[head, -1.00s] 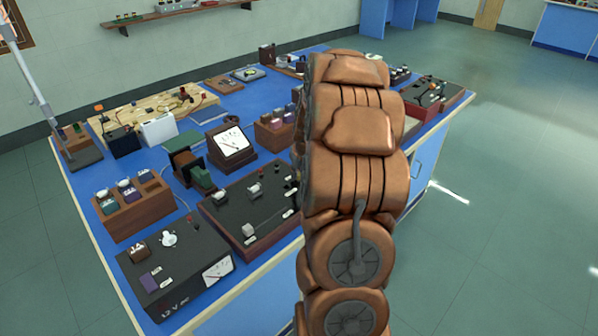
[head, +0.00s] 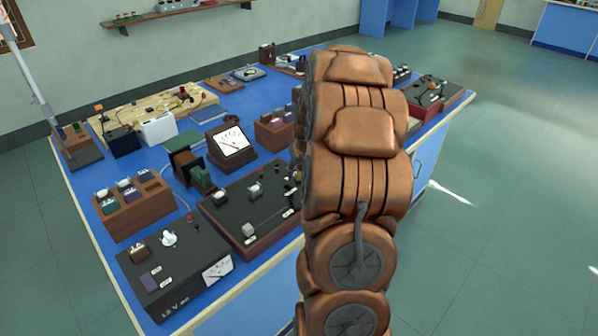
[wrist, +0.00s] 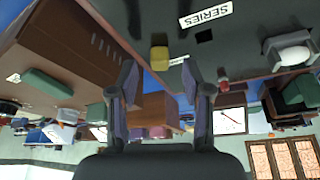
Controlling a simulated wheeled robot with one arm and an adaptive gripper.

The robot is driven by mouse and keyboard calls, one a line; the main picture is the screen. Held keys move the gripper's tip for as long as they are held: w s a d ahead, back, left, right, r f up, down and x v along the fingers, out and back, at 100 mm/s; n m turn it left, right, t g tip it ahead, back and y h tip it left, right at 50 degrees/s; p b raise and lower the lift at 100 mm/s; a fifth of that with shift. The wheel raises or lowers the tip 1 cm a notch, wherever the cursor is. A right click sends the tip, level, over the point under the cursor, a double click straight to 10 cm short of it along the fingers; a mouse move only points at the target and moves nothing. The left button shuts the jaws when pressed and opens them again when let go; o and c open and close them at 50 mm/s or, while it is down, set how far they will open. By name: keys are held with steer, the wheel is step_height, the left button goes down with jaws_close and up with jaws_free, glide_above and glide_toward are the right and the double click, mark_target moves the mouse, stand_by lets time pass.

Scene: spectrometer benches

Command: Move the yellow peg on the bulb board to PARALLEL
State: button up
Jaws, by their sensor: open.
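The yellow peg (wrist: 159,57) shows in the wrist view on the dark bulb board (wrist: 235,50), close to the board's edge. A white SERIES label (wrist: 206,14) and a dark square hole (wrist: 204,36) lie to its right. Another small white label beside the peg is too small to read. My gripper (wrist: 163,82) is open, its two fingers apart and below the peg in the picture, with nothing held. In the head view the bulb board (head: 225,212) is partly covered by my arm; I cannot make out the peg there.
A black 12 V supply (head: 175,270) stands in front of the board, and a wooden block with coloured pieces (head: 135,215) is to its left. An analog meter (head: 232,142) stands behind the board. The blue bench (head: 255,95) is crowded.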

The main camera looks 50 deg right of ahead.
steer(key=v, duration=1.1)
steer(key=s+a+n+g+y, duration=0.15)
steer(key=s+a, duration=0.25)
steer(key=a, duration=0.9)
steer(key=s+a+n+g+y, duration=0.15)
steer(key=s+a, duration=0.25)
steer(key=a, duration=0.8)
steer(key=s+a+n+g, duration=0.1)
steer(key=s+a, duration=0.4)
steer(key=s, duration=0.3)
steer(key=s+a+g+h, duration=0.1)
steer(key=s+a, duration=0.4)
steer(key=s, duration=0.4)
steer(key=shift+s+a+f+n+g, duration=0.2)
steer(key=shift+s+n+g, duration=0.15)
steer(key=shift+n+g, duration=0.05)
